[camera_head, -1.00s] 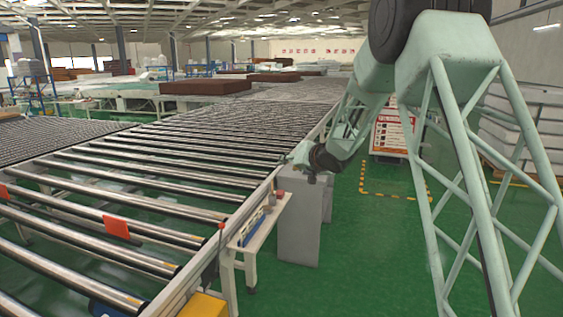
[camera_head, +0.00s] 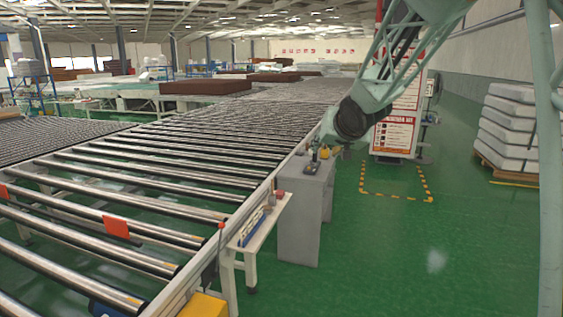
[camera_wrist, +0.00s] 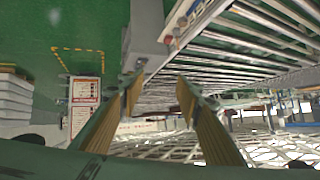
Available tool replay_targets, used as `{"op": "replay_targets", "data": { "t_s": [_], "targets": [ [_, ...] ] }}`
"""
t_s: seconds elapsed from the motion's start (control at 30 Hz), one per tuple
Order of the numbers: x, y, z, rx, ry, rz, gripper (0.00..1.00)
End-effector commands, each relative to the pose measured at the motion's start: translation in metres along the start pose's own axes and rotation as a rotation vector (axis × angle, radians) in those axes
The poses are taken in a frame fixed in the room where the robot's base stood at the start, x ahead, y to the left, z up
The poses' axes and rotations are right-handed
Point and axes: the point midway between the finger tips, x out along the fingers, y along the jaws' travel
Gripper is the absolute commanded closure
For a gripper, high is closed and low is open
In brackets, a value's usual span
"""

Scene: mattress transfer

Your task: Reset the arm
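My gripper (camera_wrist: 160,76) shows in the wrist view with its two fingers well apart. Their inner pads are yellow-brown, and nothing is between them. In the head view my arm reaches in from the upper right, and its wrist end is above and beside the grey cabinet at the roller conveyor's right edge. The gripper is small there, so its fingers are hard to make out. No mattress is at the gripper.
A sign board (camera_head: 396,130) and stacked white mattresses (camera_head: 508,130) are on the right. Green floor between is clear.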

Motion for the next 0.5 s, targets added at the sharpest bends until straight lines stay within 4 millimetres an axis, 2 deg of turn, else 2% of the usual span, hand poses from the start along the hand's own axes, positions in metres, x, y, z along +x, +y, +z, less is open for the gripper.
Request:
{"op": "replay_targets", "data": {
  "t_s": [0.03, 0.27, 0.5],
  "targets": [
    [-0.012, 0.004, 0.001, -0.003, -0.005, 0.012, 0.68],
    [-0.062, 0.022, 0.011, -0.018, -0.038, 0.07, 0.68],
    [-0.114, 0.039, 0.029, -0.032, -0.082, 0.123, 0.68]
  ]
}}
